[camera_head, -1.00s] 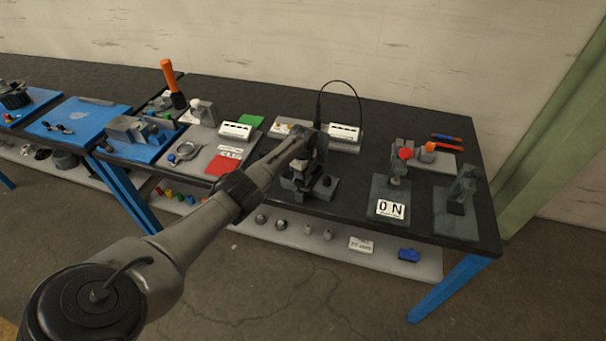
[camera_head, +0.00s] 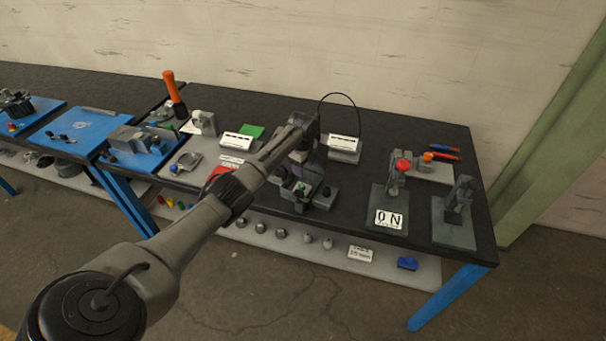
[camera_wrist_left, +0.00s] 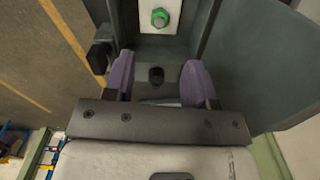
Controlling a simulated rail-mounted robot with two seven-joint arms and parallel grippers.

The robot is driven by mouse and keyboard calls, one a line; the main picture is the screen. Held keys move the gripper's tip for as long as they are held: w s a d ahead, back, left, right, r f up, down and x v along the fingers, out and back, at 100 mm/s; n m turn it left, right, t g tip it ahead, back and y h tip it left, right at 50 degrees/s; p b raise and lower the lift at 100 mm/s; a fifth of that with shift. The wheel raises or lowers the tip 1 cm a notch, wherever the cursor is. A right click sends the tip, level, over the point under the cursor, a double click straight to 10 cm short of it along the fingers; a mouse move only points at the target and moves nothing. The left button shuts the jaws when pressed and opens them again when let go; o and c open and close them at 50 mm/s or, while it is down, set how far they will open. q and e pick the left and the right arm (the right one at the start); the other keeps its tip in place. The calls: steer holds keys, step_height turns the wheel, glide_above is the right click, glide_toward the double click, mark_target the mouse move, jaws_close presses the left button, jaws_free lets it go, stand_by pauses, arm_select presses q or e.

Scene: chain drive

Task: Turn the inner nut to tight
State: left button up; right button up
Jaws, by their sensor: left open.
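A green nut (camera_wrist_left: 160,17) sits on a pale plate at the top of the left wrist view. A small green spot, apparently the same nut (camera_head: 300,190), shows on the dark grey fixture (camera_head: 322,199) in the head view. Below it in the wrist view is a dark round fitting (camera_wrist_left: 156,75); I cannot tell whether it is a nut. My left gripper (camera_wrist_left: 158,72) is open, its purple fingers either side of that fitting in the picture, with no visible grip on anything. In the head view the left gripper (camera_head: 297,166) is above the fixture. My right gripper is not in view.
To the right stand a block with a red knob (camera_head: 403,165), an ON sign (camera_head: 389,220) and a grey stand (camera_head: 455,222). A white box with a black cable (camera_head: 344,147) is behind. In the wrist view dark walls (camera_wrist_left: 258,60) flank the fixture.

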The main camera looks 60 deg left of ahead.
arm_select(q)
steer(key=shift+r, duration=2.25)
